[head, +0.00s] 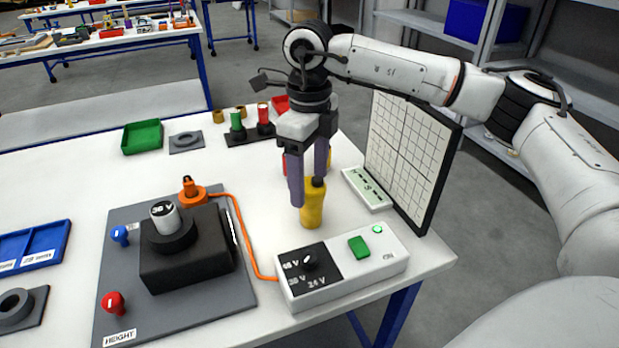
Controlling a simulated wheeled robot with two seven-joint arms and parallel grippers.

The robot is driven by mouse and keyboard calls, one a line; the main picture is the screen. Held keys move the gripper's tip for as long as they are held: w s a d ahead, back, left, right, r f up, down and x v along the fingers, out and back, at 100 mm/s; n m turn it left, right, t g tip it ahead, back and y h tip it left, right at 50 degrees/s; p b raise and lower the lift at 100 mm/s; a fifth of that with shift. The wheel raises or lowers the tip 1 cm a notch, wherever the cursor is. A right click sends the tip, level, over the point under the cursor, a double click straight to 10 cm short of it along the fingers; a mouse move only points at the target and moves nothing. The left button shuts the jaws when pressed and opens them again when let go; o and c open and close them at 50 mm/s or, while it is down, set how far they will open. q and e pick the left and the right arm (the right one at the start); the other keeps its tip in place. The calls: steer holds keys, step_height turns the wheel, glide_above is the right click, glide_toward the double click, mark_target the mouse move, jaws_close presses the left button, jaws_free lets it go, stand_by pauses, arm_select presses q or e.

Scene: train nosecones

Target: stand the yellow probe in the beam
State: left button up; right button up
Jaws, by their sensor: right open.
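A yellow probe (313,207) stands upright on the white table, just behind the white control box. My right gripper (307,190) comes down over it from above. Its two purple-grey fingers are apart, at the probe's upper part, and partly hide it. I cannot tell whether either finger touches the probe. More yellow and orange shows behind the fingers, and I cannot tell what it belongs to. I cannot clearly make out a beam. My left gripper is not in view.
A gridded board (410,150) stands to the right. A green tray (142,137) lies at the back. Table around the probe's left is clear.

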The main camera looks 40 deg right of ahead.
step_height(320, 180, up, 12)
steer(key=shift+f, duration=0.2)
